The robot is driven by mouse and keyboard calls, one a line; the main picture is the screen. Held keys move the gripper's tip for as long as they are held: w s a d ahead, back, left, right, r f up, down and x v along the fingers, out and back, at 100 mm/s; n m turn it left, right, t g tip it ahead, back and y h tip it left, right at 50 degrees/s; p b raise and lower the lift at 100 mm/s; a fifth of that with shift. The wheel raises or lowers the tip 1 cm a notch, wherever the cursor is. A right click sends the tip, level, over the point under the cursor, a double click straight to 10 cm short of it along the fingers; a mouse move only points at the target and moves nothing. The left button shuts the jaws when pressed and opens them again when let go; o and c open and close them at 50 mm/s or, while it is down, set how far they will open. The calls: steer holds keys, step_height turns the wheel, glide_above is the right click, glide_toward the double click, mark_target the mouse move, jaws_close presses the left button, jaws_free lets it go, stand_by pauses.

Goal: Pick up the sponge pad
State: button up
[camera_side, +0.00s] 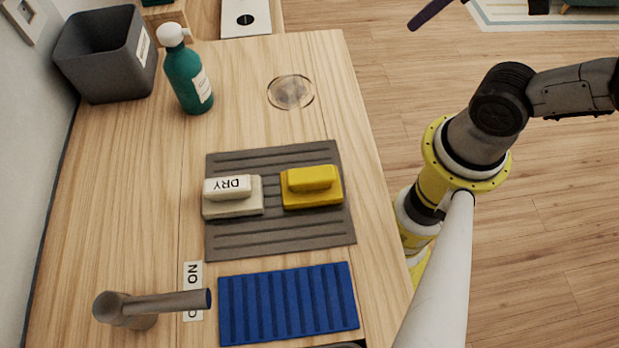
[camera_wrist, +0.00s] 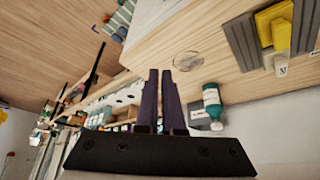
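Two sponge-like blocks, each with a raised grip on top, lie side by side on a grey ribbed mat (camera_side: 280,225). The left one is a white pad (camera_side: 233,203) marked "DRY"; the right one is a yellow pad (camera_side: 312,190). In the wrist view the yellow pad (camera_wrist: 274,24) and the white pad (camera_wrist: 281,65) show at the upper right, on the mat (camera_wrist: 241,42). My gripper (camera_wrist: 159,71) has two purple fingers with a narrow gap and nothing between them. It is away from both pads; in the side view a purple finger shows at the top edge, beyond the counter.
A green pump bottle (camera_side: 187,80) and a grey bin (camera_side: 108,55) stand at the back left. A round disc (camera_side: 290,92) is set in the counter (camera_side: 250,65). A blue ribbed mat (camera_side: 287,303), a tap (camera_side: 150,306) and a label strip (camera_side: 193,290) are at the front.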

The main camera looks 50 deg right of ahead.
steer(key=o, duration=1.4)
step_height(320, 180, up, 3)
steer(key=w+a+m+g, duration=0.1)
steer(key=w+a+m, duration=0.2)
steer(key=m, duration=0.6)
steer(key=g, duration=0.5)
glide_above(311, 174)
step_height(311, 174, down, 5)
step_height(311, 174, down, 13)
steer(key=shift+f, duration=0.1)
